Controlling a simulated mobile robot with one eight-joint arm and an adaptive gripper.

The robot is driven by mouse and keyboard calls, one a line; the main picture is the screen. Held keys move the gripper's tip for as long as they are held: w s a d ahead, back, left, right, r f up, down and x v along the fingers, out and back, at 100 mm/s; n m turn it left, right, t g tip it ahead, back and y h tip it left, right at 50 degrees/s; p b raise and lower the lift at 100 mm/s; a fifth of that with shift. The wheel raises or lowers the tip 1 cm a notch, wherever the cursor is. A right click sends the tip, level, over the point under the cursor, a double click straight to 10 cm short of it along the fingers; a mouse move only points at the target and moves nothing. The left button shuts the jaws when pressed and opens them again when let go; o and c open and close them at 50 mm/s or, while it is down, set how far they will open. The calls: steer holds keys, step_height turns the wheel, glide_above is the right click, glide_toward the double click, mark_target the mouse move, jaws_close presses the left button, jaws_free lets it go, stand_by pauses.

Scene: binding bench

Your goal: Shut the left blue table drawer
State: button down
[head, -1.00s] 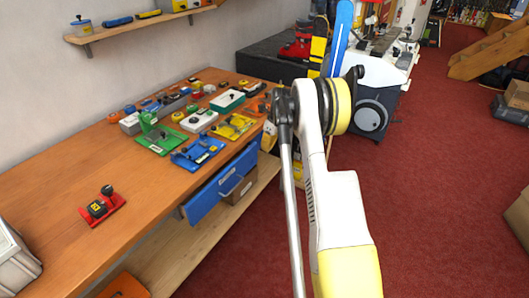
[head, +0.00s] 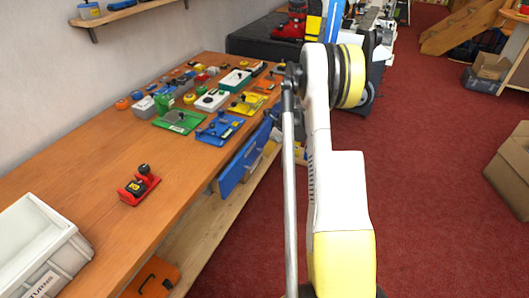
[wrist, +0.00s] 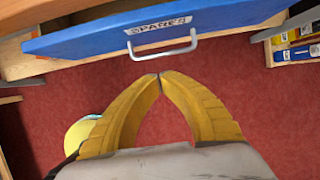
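The blue drawer front (head: 242,162) shows in the head view below the front edge of the orange-brown table (head: 150,170), standing out from that edge. In the wrist view the blue drawer front (wrist: 90,32) crosses the top, with a SPARES label and a pale bar handle (wrist: 163,52). My gripper (wrist: 158,77) has its yellow fingers brought together at the tips with nothing between them. The tips lie just below the handle in the picture; I cannot tell whether they touch it. My arm hides the gripper in the head view.
A wooden compartment with yellow and blue items (wrist: 298,52) lies right of the drawer in the wrist view. A lower wooden shelf (head: 205,235) runs under the table. A pale bin (head: 40,245) and a red tool (head: 138,186) are on the table. Red carpet (head: 430,190) is open at right.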

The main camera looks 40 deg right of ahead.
steer(key=w+f+b, duration=0.1)
steer(key=w+a+f+b, duration=0.1)
steer(key=w+f, duration=0.1)
steer(key=w+a+f+b, duration=0.1)
steer(key=w+f, duration=0.1)
steer(key=shift+a+f, duration=0.15)
steer(key=shift+f, duration=0.1)
steer(key=shift+w+a+r, duration=0.1)
steer(key=shift+w, duration=0.3)
steer(key=w, duration=0.1)
steer(key=w+a, duration=0.1)
steer(key=w, duration=0.1)
steer(key=w+a, duration=0.1)
steer(key=w, duration=0.1)
steer(key=shift+a, duration=0.1)
